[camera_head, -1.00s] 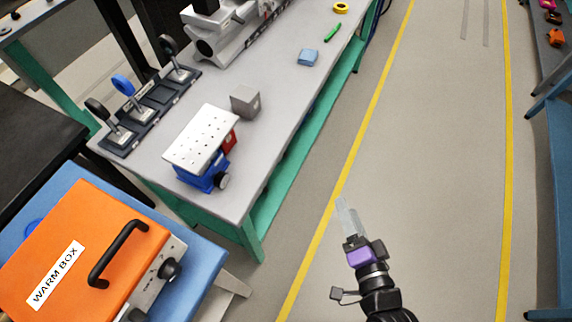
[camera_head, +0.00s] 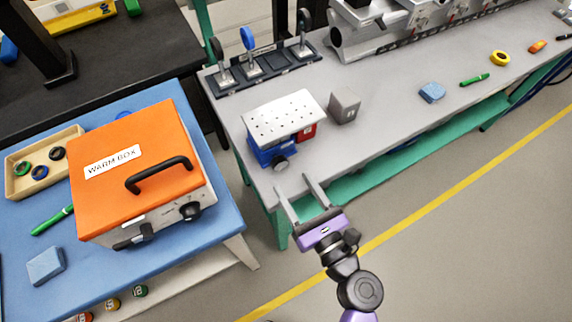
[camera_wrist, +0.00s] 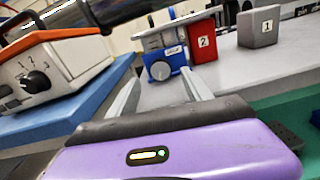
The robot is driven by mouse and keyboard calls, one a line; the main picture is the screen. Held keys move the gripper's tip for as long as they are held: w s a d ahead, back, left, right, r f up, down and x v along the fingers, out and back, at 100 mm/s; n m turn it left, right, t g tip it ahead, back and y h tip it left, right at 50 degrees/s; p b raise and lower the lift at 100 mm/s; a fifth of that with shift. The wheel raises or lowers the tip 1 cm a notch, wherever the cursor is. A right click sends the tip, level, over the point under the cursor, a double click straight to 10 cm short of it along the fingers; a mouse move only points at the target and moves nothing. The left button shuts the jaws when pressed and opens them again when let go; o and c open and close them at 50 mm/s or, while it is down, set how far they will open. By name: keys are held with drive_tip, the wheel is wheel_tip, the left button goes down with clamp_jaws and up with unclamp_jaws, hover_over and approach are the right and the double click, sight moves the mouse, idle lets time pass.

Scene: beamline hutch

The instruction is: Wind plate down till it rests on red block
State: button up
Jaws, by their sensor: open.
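The white perforated plate (camera_head: 284,117) tops a blue lab jack (camera_head: 268,152) near the front left corner of the grey bench. The jack's dark round knob (camera_head: 280,163) faces the bench's front edge; it also shows in the wrist view (camera_wrist: 161,70). The red block (camera_head: 306,131), marked 2 in the wrist view (camera_wrist: 203,42), stands beside the jack, partly under the plate. From these views I cannot tell how wide the gap above it is. My gripper (camera_head: 292,186) is open and empty, just in front of the bench edge, with its fingers pointing toward the knob and apart from it.
A grey block (camera_head: 344,106) marked 1 stands right of the jack. An optics rack (camera_head: 262,65) lies behind it. The orange warm box (camera_head: 135,165) sits on a blue table (camera_head: 222,205) to the left. The floor right of my arm is clear.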

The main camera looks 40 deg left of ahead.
sight(281, 165)
drive_tip(key=shift+x, duration=3.15)
clamp_jaws()
